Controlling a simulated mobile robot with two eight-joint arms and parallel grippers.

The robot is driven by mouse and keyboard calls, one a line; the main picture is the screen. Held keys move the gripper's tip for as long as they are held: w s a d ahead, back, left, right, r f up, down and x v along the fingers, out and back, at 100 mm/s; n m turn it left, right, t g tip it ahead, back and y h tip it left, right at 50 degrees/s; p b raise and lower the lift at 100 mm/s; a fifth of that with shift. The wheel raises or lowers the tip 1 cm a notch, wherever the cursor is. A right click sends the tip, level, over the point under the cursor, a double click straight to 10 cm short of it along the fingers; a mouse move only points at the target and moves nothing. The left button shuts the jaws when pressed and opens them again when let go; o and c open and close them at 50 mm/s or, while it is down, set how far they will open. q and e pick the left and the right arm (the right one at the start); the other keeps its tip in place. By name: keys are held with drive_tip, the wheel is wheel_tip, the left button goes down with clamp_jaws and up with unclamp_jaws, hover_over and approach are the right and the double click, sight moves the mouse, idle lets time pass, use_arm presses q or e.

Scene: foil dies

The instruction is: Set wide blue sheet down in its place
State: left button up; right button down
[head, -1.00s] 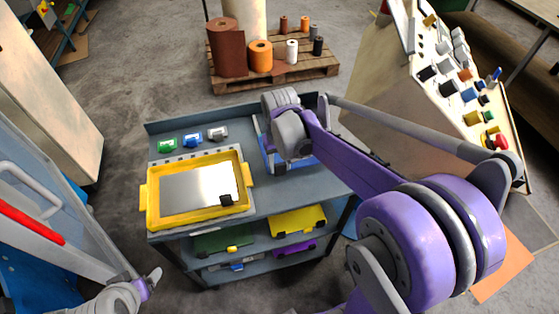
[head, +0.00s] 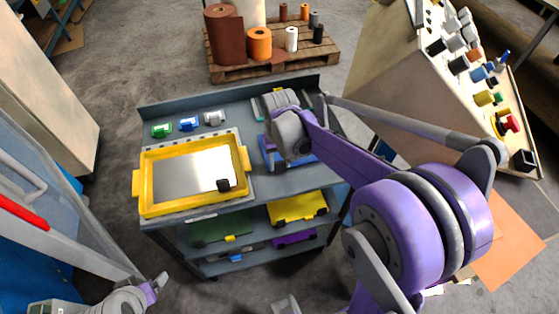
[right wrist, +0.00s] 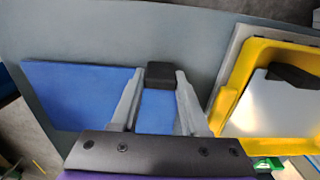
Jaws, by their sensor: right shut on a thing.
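The gripper's two fingers are shut on the black block (right wrist: 160,74) on the sheet. In the head view a blue edge of the sheet (head: 267,154) shows over the right part of the cart top (head: 270,184), beside the yellow frame. My right wrist hides most of it there. I cannot tell whether the sheet touches the cart top. My left gripper (head: 153,287) is low at the left, away from the cart, its jaws unclear.
A yellow frame (head: 143,188) with a shiny plate (head: 185,172) and black knob is left of the sheet. Green, blue and grey small items stand behind it. Lower shelves hold green, yellow (head: 297,207) and purple sheets. A sloped control panel (head: 470,60) is at right.

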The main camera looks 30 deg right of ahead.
drive_tip(key=shift+f+b, duration=0.4)
drive_tip(key=shift+f, duration=0.2)
drive_tip(key=shift+c, duration=1.6)
unclamp_jaws()
wheel_tip(320, 180, up, 11)
drive_tip(key=shift+f+p, duration=0.1)
drive_tip(key=shift+p, duration=0.35)
drive_tip(key=shift+s, duration=0.1)
drive_tip(key=s+a+f+n+t, duration=0.1)
drive_tip(key=s+a+f+t, duration=0.1)
drive_tip(key=s, duration=0.5)
drive_tip(key=s+a+f+n+t, duration=0.1)
drive_tip(key=s+a+f+t, duration=0.2)
drive_tip(key=s, duration=0.5)
drive_tip(key=shift+s+a+f+n+p, duration=0.2)
drive_tip(key=shift+a+f+n+p, duration=0.1)
drive_tip(key=shift+a+f, duration=0.5)
